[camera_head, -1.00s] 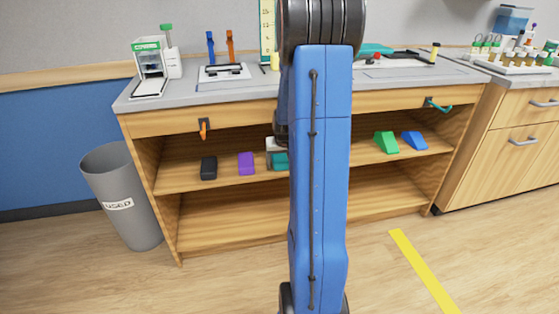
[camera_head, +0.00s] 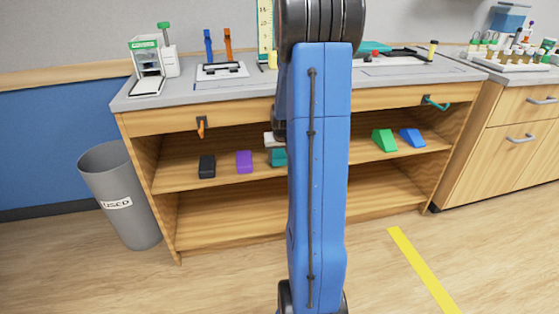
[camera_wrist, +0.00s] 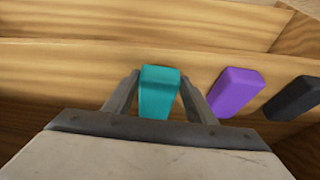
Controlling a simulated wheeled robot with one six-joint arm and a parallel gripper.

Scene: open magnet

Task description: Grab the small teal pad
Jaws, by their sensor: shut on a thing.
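The small teal pad (camera_wrist: 158,90) sits between the two fingers of my gripper (camera_wrist: 158,84) in the wrist view. The fingers are closed against its sides. In the head view the teal pad (camera_head: 279,157) shows only in part at the upper shelf, left of my blue arm, which hides the rest. A pale part of my gripper (camera_head: 272,139) shows just above it. I cannot tell whether the pad is clear of the shelf.
On the same shelf lie a purple pad (camera_head: 244,162), a black pad (camera_head: 207,166), a green wedge (camera_head: 384,140) and a blue wedge (camera_head: 412,137). The counter (camera_head: 250,88) is above. A grey bin (camera_head: 122,195) stands at the left.

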